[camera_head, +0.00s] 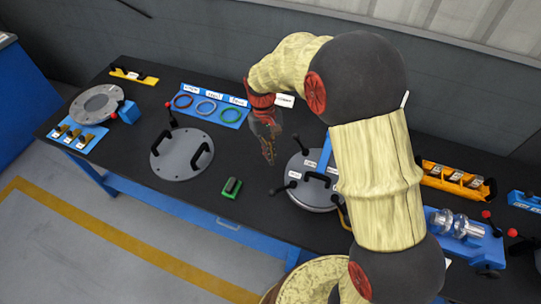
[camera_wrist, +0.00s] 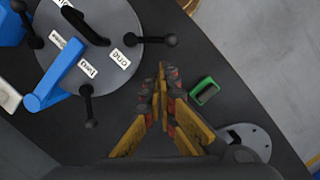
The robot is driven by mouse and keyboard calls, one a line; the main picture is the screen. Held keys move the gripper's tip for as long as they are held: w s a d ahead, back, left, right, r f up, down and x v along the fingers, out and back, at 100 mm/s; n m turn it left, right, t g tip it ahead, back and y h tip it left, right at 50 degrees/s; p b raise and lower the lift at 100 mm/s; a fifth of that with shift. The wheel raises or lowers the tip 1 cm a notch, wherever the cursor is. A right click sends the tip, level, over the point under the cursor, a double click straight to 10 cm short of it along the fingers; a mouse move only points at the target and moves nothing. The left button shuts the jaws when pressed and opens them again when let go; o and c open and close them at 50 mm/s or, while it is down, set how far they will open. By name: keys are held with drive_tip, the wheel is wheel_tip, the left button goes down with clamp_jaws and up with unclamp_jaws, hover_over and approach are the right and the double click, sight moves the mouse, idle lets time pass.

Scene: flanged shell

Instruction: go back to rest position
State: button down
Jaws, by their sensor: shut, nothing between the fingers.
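My gripper (camera_head: 268,155) is shut and empty, pointing down above the black table between the two round flanged parts. In the wrist view its fingertips (camera_wrist: 162,72) meet with nothing between them. My arm, in a pale cover, arches over the right half of the table in the head view. The grey flanged shell (camera_head: 312,200) with a blue bar and black handles is right of my gripper; it also shows at the upper left of the wrist view (camera_wrist: 55,45). My arm hides part of it in the head view.
A grey round cover (camera_head: 180,160) with two handles lies left. A green block holder (camera_head: 231,188) sits near my gripper. A blue ring tray (camera_head: 235,115) is behind. An orange tray (camera_head: 455,180) and a blue fixture (camera_head: 455,240) stand right. Bare table surrounds the green holder.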

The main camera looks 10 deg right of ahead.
drive_tip(key=s+d+r+m+t+b, duration=0.1)
drive_tip(key=s+d+r+t+b, duration=0.2)
drive_tip(key=s+r, duration=0.3)
drive_tip(key=s+d+r+m+t+b, duration=0.1)
drive_tip(key=s+d+r+t+b, duration=0.3)
drive_tip(key=s, duration=1.2)
wheel_tip(320, 180, up, 4)
drive_tip(key=shift+f+m+t+y+b, duration=0.2)
drive_tip(key=shift+m+t+y+b, duration=0.15)
drive_tip(key=shift+t+b, duration=0.4)
drive_tip(key=shift+w+r, duration=0.1)
